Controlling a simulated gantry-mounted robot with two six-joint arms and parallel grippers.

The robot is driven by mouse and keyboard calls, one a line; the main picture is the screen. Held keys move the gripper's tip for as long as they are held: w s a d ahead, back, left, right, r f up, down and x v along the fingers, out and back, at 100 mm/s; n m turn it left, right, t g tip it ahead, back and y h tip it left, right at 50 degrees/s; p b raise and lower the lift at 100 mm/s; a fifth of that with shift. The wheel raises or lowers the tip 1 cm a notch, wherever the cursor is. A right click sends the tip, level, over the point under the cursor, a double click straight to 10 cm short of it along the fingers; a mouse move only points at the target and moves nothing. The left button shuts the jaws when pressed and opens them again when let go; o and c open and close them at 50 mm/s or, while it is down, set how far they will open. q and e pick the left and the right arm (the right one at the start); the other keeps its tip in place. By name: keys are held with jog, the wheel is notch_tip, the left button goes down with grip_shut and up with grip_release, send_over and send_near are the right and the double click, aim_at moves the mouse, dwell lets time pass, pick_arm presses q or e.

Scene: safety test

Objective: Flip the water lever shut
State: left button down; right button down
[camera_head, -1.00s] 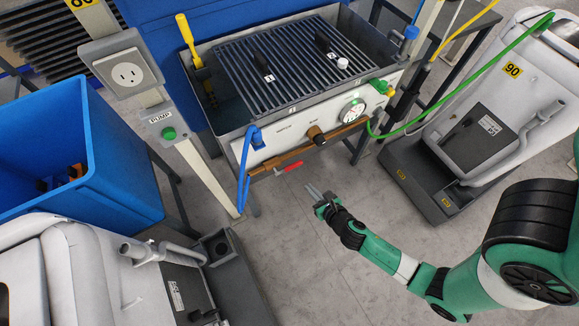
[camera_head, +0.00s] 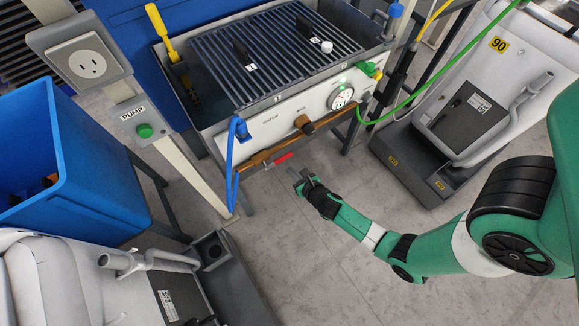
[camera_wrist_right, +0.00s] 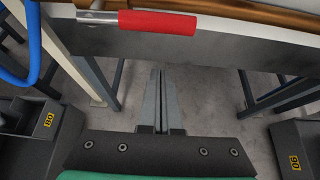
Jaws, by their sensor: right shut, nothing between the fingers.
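The water lever (camera_head: 282,160) has a red grip and lies along the brown pipe (camera_head: 258,157) under the front panel of the grey sink. In the right wrist view the lever's red grip (camera_wrist_right: 157,23) runs crosswise near the top, with its metal stem to the left. My right gripper (camera_head: 298,173) is just below and right of the lever's red end, apart from it. Its two fingers (camera_wrist_right: 161,75) are pressed together, empty, and point toward the red grip. My left gripper is not in view.
A blue hose (camera_head: 231,160) hangs left of the lever; a green hose (camera_head: 420,98) runs right. A blue bin (camera_head: 90,170) stands left. The floor (camera_head: 290,240) below is clear.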

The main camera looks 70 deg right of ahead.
pick_arm(q)
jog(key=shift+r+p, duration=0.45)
jog(key=shift+p, duration=0.45)
pick_arm(e)
jog(key=shift+w+d+r, duration=0.15)
jog(key=shift+w+r, duration=0.05)
jog(key=shift+r, duration=0.35)
jog(key=shift+w+d+r, duration=0.15)
jog(key=shift+w+r, duration=0.1)
jog(key=shift+r, duration=0.35)
jog(key=shift+w+d+r, duration=0.15)
jog(key=shift+w+r, duration=0.05)
jog(key=shift+r, duration=0.35)
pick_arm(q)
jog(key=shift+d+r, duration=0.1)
pick_arm(e)
jog(key=shift+r, duration=0.15)
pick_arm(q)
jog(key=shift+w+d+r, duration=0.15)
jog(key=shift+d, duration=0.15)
pick_arm(e)
jog(key=shift+r+g, duration=0.1)
jog(key=shift+g, duration=0.2)
